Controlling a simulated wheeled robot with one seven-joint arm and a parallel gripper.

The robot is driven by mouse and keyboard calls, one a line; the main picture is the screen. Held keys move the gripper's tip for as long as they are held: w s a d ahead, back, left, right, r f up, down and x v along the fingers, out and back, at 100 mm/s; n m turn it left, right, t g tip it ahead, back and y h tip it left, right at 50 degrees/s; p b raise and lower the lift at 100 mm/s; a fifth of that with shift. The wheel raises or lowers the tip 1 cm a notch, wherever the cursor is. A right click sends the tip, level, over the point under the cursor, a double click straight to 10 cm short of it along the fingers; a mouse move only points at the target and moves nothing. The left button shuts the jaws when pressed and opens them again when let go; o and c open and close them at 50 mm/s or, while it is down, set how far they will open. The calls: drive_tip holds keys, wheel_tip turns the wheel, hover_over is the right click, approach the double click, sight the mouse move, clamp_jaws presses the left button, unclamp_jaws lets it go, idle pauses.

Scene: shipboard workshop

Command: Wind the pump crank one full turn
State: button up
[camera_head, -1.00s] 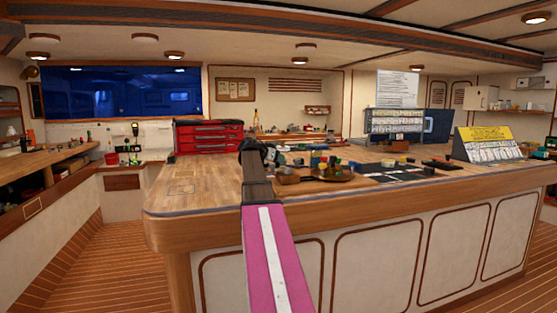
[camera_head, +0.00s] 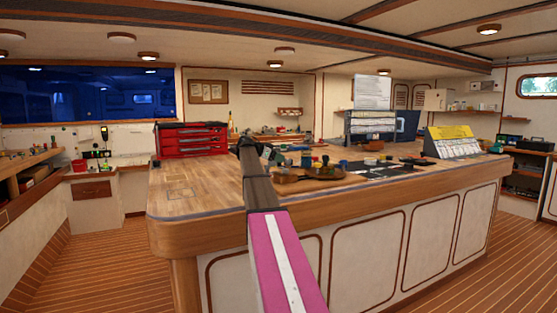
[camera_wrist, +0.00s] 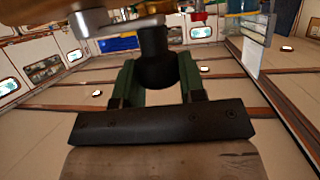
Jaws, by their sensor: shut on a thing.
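In the wrist view, my gripper (camera_wrist: 158,72) has its green fingers on both sides of a black rounded knob (camera_wrist: 155,42), which looks like the pump crank's handle. The gripper is shut on it. A pale metal piece (camera_wrist: 110,28), apparently the crank's arm, lies across the knob's far end. In the head view, my pink-and-black arm reaches over the bench, and its end is small and dark. The crank and pump cannot be made out clearly there, and the crank's angle cannot be told.
The wooden bench (camera_head: 190,195) has a red tool chest (camera_head: 190,138) at its back left. The bench's front left is clear.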

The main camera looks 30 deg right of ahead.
drive_tip(key=shift+w+d+m+g, duration=0.1)
drive_tip(key=shift+d+m+g, duration=0.2)
drive_tip(key=shift+m+g, duration=0.25)
drive_tip(key=shift+g, duration=0.25)
drive_tip(key=o, duration=0.9)
drive_tip(key=v, duration=1)
drive_tip(key=shift+a+r, duration=0.2)
drive_tip(key=shift+a, duration=0.1)
